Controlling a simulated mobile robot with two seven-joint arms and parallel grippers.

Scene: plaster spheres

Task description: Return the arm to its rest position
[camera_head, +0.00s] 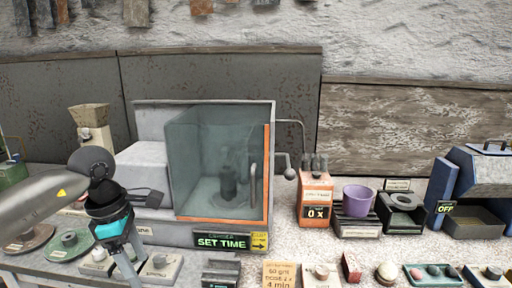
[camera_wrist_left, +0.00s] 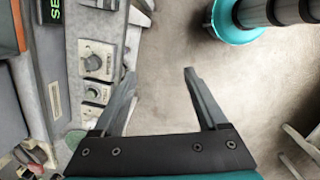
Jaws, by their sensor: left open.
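My left arm (camera_head: 45,207) comes in from the left in the head view and bends down at a dark wrist joint. My left gripper (camera_head: 130,268) hangs at the front edge of the bench, fingers pointing down. In the left wrist view the gripper (camera_wrist_left: 160,75) is open, with two grey fingers apart and nothing between them. Bare floor (camera_wrist_left: 165,55) shows between and beyond the fingers. My right arm is in neither view.
A glass-fronted chamber (camera_head: 205,165) with a "SET TIME" display (camera_head: 222,242) stands behind the gripper. Knob panels (camera_wrist_left: 98,62) lie left of the fingers. An orange box (camera_head: 315,195), a purple cup (camera_head: 358,200) and a blue machine (camera_head: 470,178) stand to the right.

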